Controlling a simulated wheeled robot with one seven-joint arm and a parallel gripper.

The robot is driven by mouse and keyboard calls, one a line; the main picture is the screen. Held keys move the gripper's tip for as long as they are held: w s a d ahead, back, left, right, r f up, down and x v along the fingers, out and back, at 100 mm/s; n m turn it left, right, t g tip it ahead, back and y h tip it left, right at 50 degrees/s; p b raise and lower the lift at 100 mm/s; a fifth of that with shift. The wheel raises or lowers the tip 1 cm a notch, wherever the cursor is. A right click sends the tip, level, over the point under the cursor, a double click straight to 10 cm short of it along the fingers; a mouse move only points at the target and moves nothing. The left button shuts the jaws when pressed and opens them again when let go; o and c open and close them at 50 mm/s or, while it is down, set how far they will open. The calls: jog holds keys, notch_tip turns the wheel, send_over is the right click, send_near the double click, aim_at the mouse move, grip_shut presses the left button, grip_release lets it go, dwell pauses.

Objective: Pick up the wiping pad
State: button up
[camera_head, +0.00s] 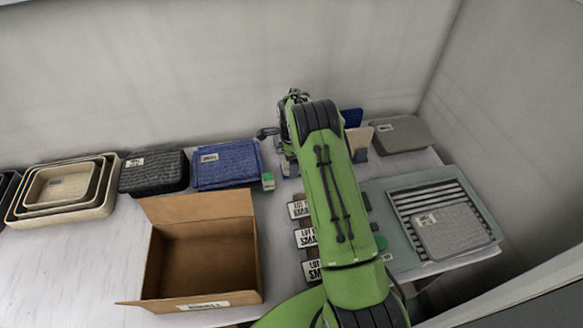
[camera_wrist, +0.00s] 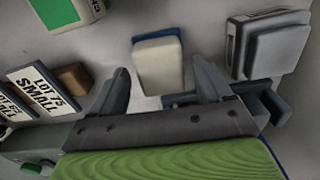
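A cream block with a blue backing (camera_wrist: 158,66), which looks like the wiping pad, shows in the wrist view between and just beyond my fingertips. My gripper (camera_wrist: 163,84) is open, one finger on each side of the block in the picture, and nothing is clasped. I cannot tell whether the fingers touch it.
Left of my arm are an open cardboard box (camera_head: 163,258), a blue panel stack (camera_head: 226,165) and a small green-and-white block (camera_head: 268,181). Lot signs (camera_head: 305,237) stand beside my arm. A slotted rack (camera_head: 397,197) is at right; a grey panel (camera_head: 402,134) lies at the back right.

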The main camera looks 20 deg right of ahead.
jog(key=c, duration=1)
jog(key=shift+o, duration=0.2)
notch_tip(320, 180, up, 10)
jog(key=p, duration=0.1)
